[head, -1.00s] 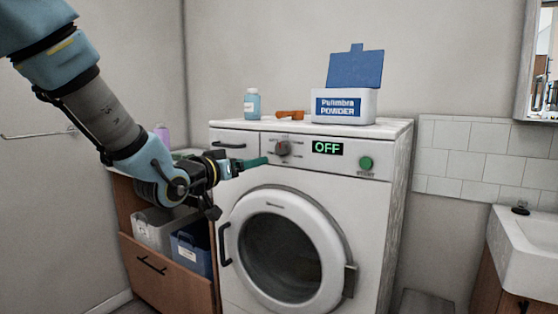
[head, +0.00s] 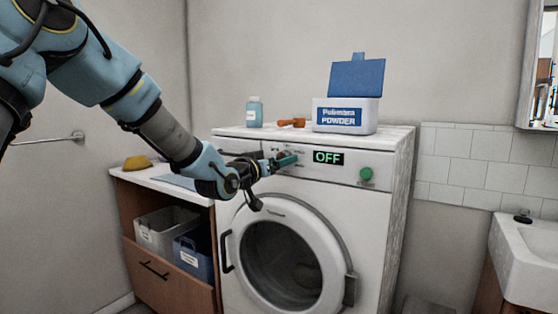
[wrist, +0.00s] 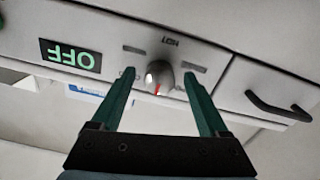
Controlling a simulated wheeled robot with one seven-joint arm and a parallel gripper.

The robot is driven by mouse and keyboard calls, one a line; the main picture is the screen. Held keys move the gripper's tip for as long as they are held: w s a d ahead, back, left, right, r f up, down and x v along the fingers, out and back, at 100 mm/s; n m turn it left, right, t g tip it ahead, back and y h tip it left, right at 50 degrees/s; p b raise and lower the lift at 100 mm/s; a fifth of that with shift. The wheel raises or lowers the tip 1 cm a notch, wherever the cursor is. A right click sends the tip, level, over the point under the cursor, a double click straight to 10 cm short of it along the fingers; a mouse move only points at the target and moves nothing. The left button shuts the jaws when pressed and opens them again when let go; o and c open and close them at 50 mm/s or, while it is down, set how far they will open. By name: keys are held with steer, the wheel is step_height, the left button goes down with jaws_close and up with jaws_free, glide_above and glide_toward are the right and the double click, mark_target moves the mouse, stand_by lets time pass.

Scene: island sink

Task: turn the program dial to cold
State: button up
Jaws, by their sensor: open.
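The program dial (wrist: 159,77) is a grey round knob with a red mark, on the front panel of the white washing machine (head: 387,172). In the wrist view, which shows the panel upside down, the red mark is at the knob's lower side. A label that looks like HOT (wrist: 170,42) sits beyond the knob; the other labels are too small to read. My gripper (wrist: 155,74) is open, with one green finger on each side of the dial. I cannot tell whether the fingers touch it. In the head view my gripper (head: 287,161) largely hides the dial.
The display reads OFF (head: 328,158), with a green button (head: 366,173) to its right. A drawer handle (wrist: 280,108) is beside the dial. A powder box (head: 345,117), an orange scoop (head: 291,123) and a blue bottle (head: 254,112) stand on the machine.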

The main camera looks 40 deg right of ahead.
jaws_close()
stand_by(0.7)
